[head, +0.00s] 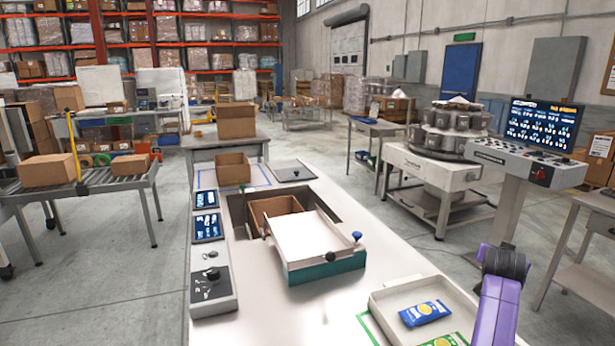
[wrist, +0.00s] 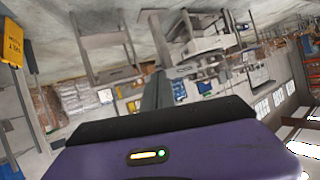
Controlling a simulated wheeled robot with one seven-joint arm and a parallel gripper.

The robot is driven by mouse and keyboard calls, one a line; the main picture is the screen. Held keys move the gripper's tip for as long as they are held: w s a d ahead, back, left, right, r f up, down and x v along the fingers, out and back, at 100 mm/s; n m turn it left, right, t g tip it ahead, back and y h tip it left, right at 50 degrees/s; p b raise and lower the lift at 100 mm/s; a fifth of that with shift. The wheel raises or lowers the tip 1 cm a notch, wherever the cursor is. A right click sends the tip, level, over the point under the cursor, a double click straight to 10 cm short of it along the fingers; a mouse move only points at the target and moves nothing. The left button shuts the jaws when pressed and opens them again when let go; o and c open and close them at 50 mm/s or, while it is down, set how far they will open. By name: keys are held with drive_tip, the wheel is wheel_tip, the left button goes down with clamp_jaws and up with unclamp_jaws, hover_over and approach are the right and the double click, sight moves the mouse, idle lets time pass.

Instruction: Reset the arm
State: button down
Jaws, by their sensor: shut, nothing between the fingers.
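My arm shows as a purple link with a dark joint at the lower right of the head view, beside the workbench (head: 330,318). My gripper is not visible in the head view. In the wrist view my gripper (wrist: 158,88) shows as grey fingers pressed together, with nothing between them. It points out into the open hall, and the picture there is strongly tilted. No object touches the fingers.
A white-topped teal unit (head: 325,270), cardboard boxes and a control box (head: 211,290) occupy the bench. A console screen (head: 543,124) stands behind my arm.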

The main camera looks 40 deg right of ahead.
drive_tip(key=w+a+f+n+t, duration=0.15)
drive_tip(key=a+n+t, duration=0.25)
drive_tip(key=a, duration=0.6)
drive_tip(key=w+a+n+t, duration=0.2)
drive_tip(key=a+n+t, duration=0.1)
drive_tip(key=a, duration=0.7)
drive_tip(key=w+a+n+t, duration=0.1)
drive_tip(key=a+n+t, duration=0.3)
drive_tip(key=a, duration=0.5)
drive_tip(key=s+a+n+t+y, duration=0.2)
drive_tip(key=s+a+y, duration=0.35)
drive_tip(key=a, duration=0.75)
drive_tip(key=s+a+n+t+y, duration=0.2)
drive_tip(key=s+a+y, duration=0.3)
drive_tip(key=a, duration=0.8)
drive_tip(key=s+a+f+n+g+y, duration=0.1)
drive_tip(key=s+a+f+g+y, duration=0.1)
drive_tip(key=s+a, duration=0.6)
drive_tip(key=s+f+g, duration=0.1)
drive_tip(key=s, duration=0.3)
drive_tip(key=shift+a, duration=0.25)
drive_tip(key=shift+f, duration=0.1)
